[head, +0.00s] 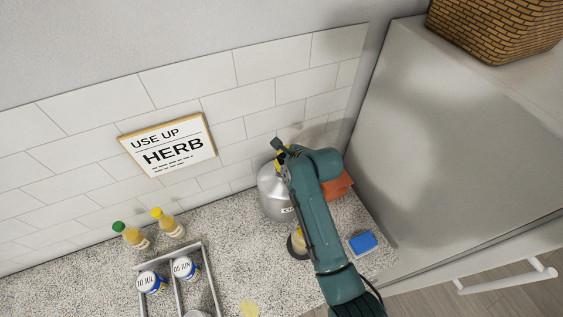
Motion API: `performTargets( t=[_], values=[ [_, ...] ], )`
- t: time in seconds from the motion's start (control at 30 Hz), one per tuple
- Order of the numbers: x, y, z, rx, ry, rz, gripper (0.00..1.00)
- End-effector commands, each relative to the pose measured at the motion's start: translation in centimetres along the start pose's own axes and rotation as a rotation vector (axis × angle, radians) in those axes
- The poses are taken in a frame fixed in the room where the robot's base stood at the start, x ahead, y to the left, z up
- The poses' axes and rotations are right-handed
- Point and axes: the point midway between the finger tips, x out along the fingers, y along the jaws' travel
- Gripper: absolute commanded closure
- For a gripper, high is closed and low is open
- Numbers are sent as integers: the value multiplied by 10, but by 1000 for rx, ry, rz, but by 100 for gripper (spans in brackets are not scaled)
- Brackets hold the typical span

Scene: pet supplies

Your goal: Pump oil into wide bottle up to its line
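A silver canister (271,193) stands on the speckled counter against the tiled wall, with a partly hidden label low on its front. My gripper (279,150) is at the canister's top, with small yellow parts showing beside it; I cannot tell whether it touches them or whether its fingers are open. A bottle with yellowish contents (298,240) stands on a dark round base (291,250) in front of the canister. My arm covers its right side. Its line and fill level cannot be made out.
A blue sponge (363,243) and an orange-brown block (342,184) lie right of my arm. At left are a green-capped bottle (131,236), a yellow-capped bottle (168,223) and a metal rack (175,270) with dated jars. A yellow patch (249,310) marks the front counter.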

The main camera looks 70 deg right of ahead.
Motion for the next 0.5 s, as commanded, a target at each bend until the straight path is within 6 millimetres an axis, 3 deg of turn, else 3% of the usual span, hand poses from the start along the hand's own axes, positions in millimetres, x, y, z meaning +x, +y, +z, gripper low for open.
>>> performTargets(
  t=[0.5],
  values=[
    [-14, -8, 7, 1, 6, 7, 100]
  ],
)
